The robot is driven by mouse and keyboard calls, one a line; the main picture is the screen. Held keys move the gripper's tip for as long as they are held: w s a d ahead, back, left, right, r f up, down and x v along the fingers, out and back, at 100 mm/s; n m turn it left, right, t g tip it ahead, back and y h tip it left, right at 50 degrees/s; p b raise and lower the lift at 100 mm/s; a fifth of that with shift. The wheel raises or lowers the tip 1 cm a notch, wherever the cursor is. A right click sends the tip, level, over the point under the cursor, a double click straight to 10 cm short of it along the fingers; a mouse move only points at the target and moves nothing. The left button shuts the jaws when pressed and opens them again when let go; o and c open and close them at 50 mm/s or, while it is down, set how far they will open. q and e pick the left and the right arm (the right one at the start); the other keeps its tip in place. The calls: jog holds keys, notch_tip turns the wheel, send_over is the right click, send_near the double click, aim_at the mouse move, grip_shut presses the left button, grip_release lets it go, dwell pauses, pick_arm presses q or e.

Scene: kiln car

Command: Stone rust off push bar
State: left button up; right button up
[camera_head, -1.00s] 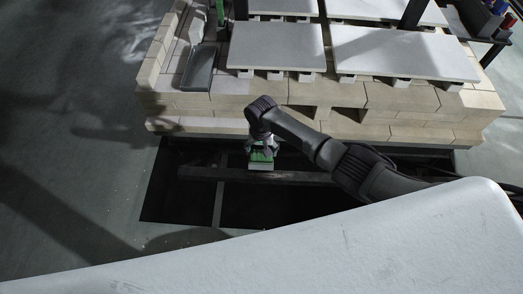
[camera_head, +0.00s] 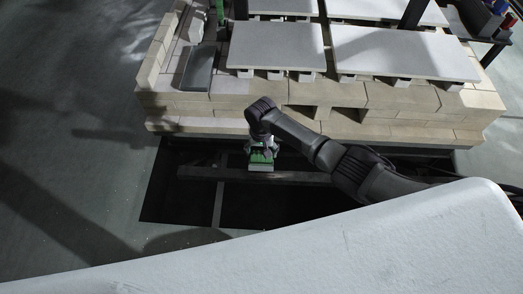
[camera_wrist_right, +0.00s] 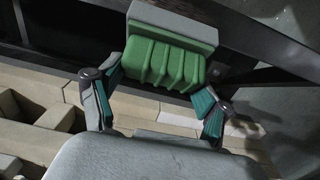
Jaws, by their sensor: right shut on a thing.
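The push bar (camera_head: 308,177) is a long dark bar crossing the black pit in front of the brick kiln car. My right gripper (camera_head: 262,146) is shut on a stone with a green ribbed grip (camera_wrist_right: 165,60). Its fingers stand on both sides of the grip in the right wrist view. The grey block of the stone (camera_wrist_right: 172,22) lies at the bar, but I cannot tell whether it touches it. The stone also shows in the head view (camera_head: 260,166). Rust is too small or dark to make out. My left gripper is out of view.
The kiln car (camera_head: 290,125) has a pale brick deck with white slabs (camera_head: 275,46) just behind the bar. A grey tray-like tool (camera_head: 198,70) lies on its left side. The dark pit (camera_head: 285,208) is open below; grey floor (camera_head: 70,130) lies left.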

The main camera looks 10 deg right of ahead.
aim_at(261, 162)
jog(key=shift+f, duration=0.25)
dwell(0.4)
jog(key=shift+s+a+r+p, duration=0.2)
jog(key=shift+s+a+p, duration=0.1)
jog(key=shift+s+p, duration=0.6)
jog(key=shift+s+a+p, duration=0.2)
jog(key=shift+s+p, duration=0.45)
jog(key=shift+p, duration=0.25)
jog(key=shift+w+f+b, duration=0.1)
jog(key=shift+f+b, duration=0.15)
jog(key=shift+b, duration=0.1)
jog(key=shift+r+p, duration=0.45)
jog(key=shift+p, duration=0.2)
